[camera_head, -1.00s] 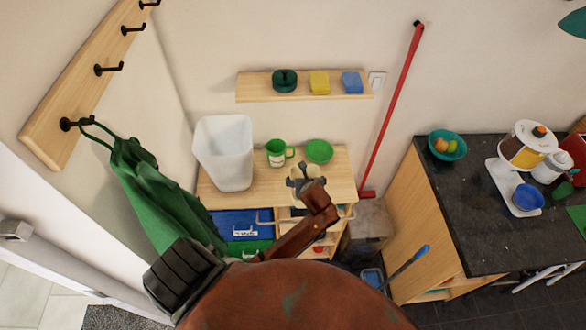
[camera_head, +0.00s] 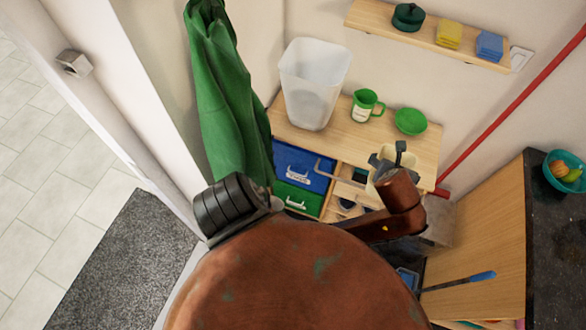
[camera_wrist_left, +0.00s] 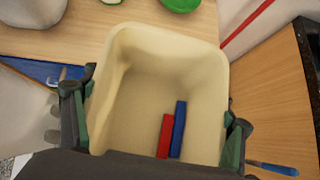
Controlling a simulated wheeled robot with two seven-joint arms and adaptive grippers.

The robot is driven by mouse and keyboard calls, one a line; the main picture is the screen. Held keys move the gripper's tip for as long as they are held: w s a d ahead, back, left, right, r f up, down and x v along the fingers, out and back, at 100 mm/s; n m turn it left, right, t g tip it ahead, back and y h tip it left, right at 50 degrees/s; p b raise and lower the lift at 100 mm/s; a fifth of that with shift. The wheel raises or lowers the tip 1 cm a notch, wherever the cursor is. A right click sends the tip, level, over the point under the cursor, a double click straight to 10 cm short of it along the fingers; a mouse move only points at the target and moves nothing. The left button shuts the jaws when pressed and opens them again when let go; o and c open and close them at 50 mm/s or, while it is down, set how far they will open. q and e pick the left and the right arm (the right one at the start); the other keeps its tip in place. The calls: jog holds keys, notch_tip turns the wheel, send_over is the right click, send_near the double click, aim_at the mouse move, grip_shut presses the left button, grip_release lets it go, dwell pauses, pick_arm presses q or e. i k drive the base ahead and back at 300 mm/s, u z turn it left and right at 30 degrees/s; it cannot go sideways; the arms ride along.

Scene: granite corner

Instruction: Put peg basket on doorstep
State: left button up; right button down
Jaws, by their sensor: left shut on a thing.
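The peg basket (camera_wrist_left: 160,50) is a cream, open-topped tub with a red peg and a blue peg in it. It fills the middle of the left wrist view, with my left gripper's (camera_wrist_left: 155,128) fingers on its two sides. In the head view the basket (camera_head: 379,186) is mostly hidden behind my left arm and gripper (camera_head: 392,163), held in front of the wooden shelf unit. At the left, a doorway opens onto a grey mat (camera_head: 125,262) and pale tiles. I cannot tell which part is the doorstep. My right gripper is out of view.
The shelf unit's top (camera_head: 390,130) bears a white bin (camera_head: 313,85), a green jug (camera_head: 365,106) and a green bowl (camera_head: 410,121). A green cloth (camera_head: 228,100) hangs between it and the doorway. A red pole (camera_head: 510,115) and dark counter (camera_head: 555,235) stand at right.

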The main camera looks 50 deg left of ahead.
aim_at(153, 280)
jog(key=u, duration=0.2)
jog(key=k, duration=0.8)
jog(key=u, duration=2.65)
jog(key=i, duration=0.5)
